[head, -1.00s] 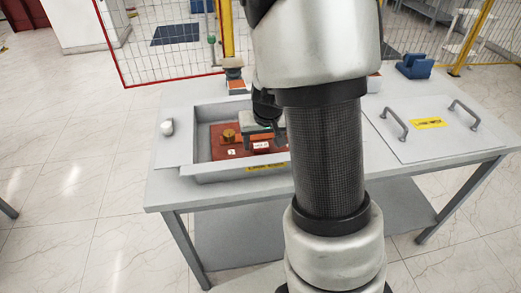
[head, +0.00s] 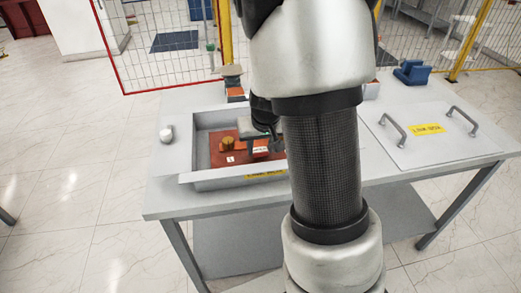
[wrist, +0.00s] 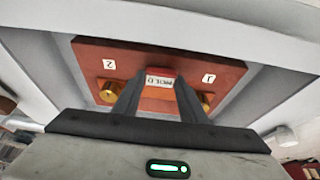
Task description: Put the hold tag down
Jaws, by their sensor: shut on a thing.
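The hold tag (wrist: 160,80), a small red piece with a white lettered face, is between the fingers of my gripper (wrist: 159,88) in the wrist view. My gripper is shut on it. The tag is over the red-brown panel (wrist: 90,60) inside the grey tray; whether it touches the panel I cannot tell. In the head view the tag (head: 261,150) shows low beside my gripper (head: 266,142), which my arm partly hides. Brass knobs stand to the left (wrist: 108,92) and right (wrist: 206,101) of the fingers, near labels 2 and 1.
The tray's grey wall (head: 205,179) surrounds the panel. A white round object (head: 166,134) stands on the table left of the tray. A lid with two handles (head: 440,140) lies at the right. A blue block (head: 412,72) is at the back right.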

